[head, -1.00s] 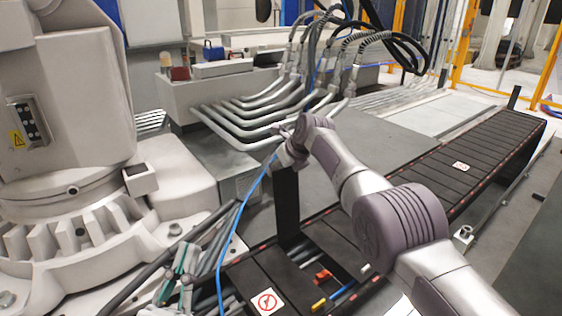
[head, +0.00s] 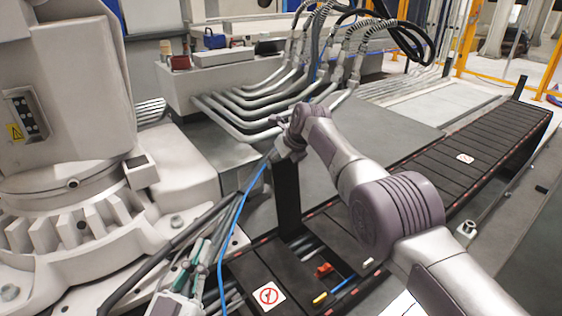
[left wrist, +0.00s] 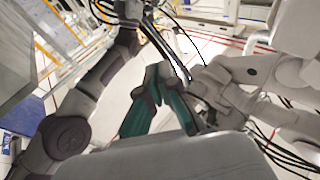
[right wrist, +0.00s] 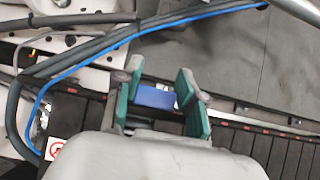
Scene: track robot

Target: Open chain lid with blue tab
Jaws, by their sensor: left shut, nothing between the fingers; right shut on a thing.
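The chain lid (head: 287,200) is a dark panel standing upright over an opening in the black cable chain (head: 262,268). Its blue tab (right wrist: 155,98) shows between the green fingers of my right gripper (right wrist: 158,88), which is shut on it. In the head view the right arm's wrist covers the tab at the lid's top edge. Coloured cable pieces show in the opening. My left gripper (head: 200,250) is shut and empty, low at the left of the chain. Its green fingers (left wrist: 158,85) meet at the tips in the left wrist view.
The chain runs away to the upper right. A blue hose (head: 228,225) hangs left of the lid. The large grey robot base (head: 80,220) stands at the left. Bent metal pipes (head: 245,115) lie behind. Flat grey floor (head: 335,130) is clear behind the chain.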

